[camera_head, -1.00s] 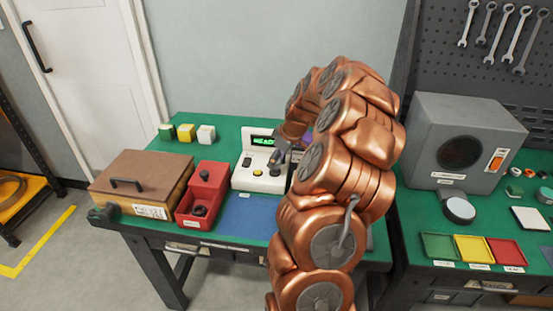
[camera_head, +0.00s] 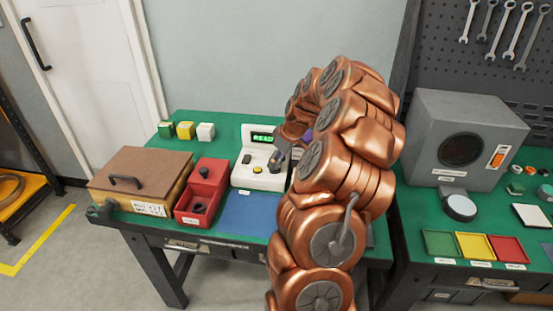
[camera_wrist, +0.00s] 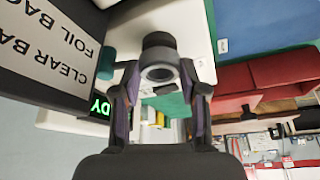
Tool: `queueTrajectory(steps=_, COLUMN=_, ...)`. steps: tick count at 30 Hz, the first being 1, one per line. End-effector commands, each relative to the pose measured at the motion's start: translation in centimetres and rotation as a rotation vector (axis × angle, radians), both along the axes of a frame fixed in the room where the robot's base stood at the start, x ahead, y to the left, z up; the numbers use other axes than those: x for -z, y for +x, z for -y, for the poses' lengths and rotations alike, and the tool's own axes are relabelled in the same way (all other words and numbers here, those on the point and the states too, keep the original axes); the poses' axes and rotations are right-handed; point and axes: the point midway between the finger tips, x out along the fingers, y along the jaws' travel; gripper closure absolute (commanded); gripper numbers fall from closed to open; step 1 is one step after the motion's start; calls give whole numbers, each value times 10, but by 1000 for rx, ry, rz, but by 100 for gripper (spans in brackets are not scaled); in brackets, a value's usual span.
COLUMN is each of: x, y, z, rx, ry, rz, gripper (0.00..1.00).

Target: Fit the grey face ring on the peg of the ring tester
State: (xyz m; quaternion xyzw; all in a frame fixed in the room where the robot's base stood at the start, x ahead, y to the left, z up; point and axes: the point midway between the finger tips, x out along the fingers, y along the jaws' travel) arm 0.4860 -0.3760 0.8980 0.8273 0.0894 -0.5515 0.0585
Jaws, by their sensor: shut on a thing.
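The ring tester (camera_head: 248,178) is a white unit with a green lit display at the back middle of the green bench; its white body also shows in the wrist view (camera_wrist: 200,55). My gripper (camera_head: 280,156) is low at its right side, mostly hidden by my arm. In the wrist view my gripper (camera_wrist: 160,82) is shut on the grey face ring (camera_wrist: 160,74), its hole facing the camera. A dark round post (camera_wrist: 158,41), apparently the peg, shows just beyond the ring. I cannot tell whether the ring touches it or is around it.
A red bin (camera_head: 187,221) with dark rings stands left of the tester, beside a brown-lidded box (camera_head: 142,180). A blue mat (camera_head: 248,215) lies clear in front. A dark box with a bag label (camera_wrist: 60,50) is close on the wrist view's left.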

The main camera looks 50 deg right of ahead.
Motion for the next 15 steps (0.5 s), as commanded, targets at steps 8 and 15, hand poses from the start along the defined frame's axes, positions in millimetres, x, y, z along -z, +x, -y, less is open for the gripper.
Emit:
queueTrajectory(steps=8, x=6, y=0, z=0, rx=0, ry=1, rz=0, gripper=92)
queueTrajectory(steps=15, x=10, y=0, z=0, rx=0, ry=1, rz=0, gripper=92)
